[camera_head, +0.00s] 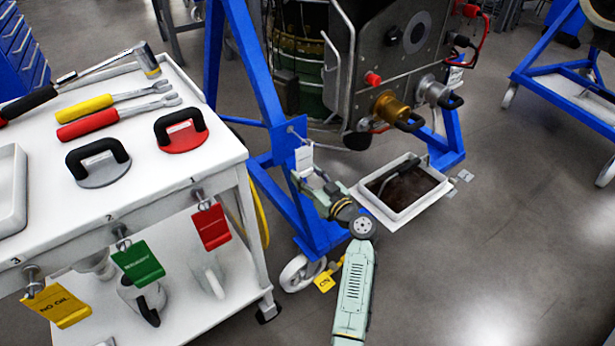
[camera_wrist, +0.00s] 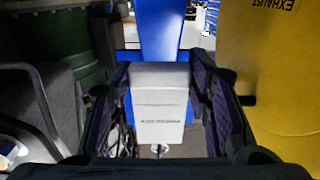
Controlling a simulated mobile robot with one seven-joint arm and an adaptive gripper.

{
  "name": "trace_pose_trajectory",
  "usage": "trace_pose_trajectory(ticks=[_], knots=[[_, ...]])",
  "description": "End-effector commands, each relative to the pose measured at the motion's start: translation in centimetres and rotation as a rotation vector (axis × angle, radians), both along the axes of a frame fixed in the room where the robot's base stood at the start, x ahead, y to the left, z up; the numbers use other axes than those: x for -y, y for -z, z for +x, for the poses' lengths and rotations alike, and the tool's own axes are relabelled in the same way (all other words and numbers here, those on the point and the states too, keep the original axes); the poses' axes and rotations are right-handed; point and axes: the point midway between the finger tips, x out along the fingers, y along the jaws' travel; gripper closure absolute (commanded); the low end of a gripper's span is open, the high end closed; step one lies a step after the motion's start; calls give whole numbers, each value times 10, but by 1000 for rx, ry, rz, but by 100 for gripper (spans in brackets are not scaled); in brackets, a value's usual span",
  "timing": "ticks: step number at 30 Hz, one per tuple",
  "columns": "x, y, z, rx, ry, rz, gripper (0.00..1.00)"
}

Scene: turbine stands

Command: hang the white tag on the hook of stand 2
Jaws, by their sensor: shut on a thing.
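The white tag (camera_head: 304,158) is between the fingers of my gripper (camera_head: 309,181), in front of a blue plate on the blue turbine stand (camera_head: 262,92). In the wrist view the white tag (camera_wrist: 160,105) is upright between both dark fingers of my gripper (camera_wrist: 160,78), with small print on its lower part. A blue post (camera_wrist: 158,30) rises behind it. A small metal end (camera_wrist: 160,149) shows just below the tag; I cannot tell whether it is the hook. A thin pin (camera_head: 291,130) shows on the stand above left of the tag. No stand number is readable.
A white cart (camera_head: 225,160) at left holds tools and red, green and yellow tags on numbered hooks. A drip tray (camera_head: 372,212) lies right of my arm. A yellow body marked EXHAUST (camera_wrist: 275,80) is close at right. Another blue stand (camera_head: 560,85) is far right.

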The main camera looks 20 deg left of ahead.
Motion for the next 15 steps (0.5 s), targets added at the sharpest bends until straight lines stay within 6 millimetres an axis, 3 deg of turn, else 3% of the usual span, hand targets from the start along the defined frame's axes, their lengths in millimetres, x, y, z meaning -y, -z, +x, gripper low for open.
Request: trace_pose_trajectory(ticks=[5, 6, 15], knots=[[0, 0, 0, 1, 0, -1, 100], [0, 0, 0, 0, 0, 0, 52], [0, 0, 0, 0, 0, 0, 32]])
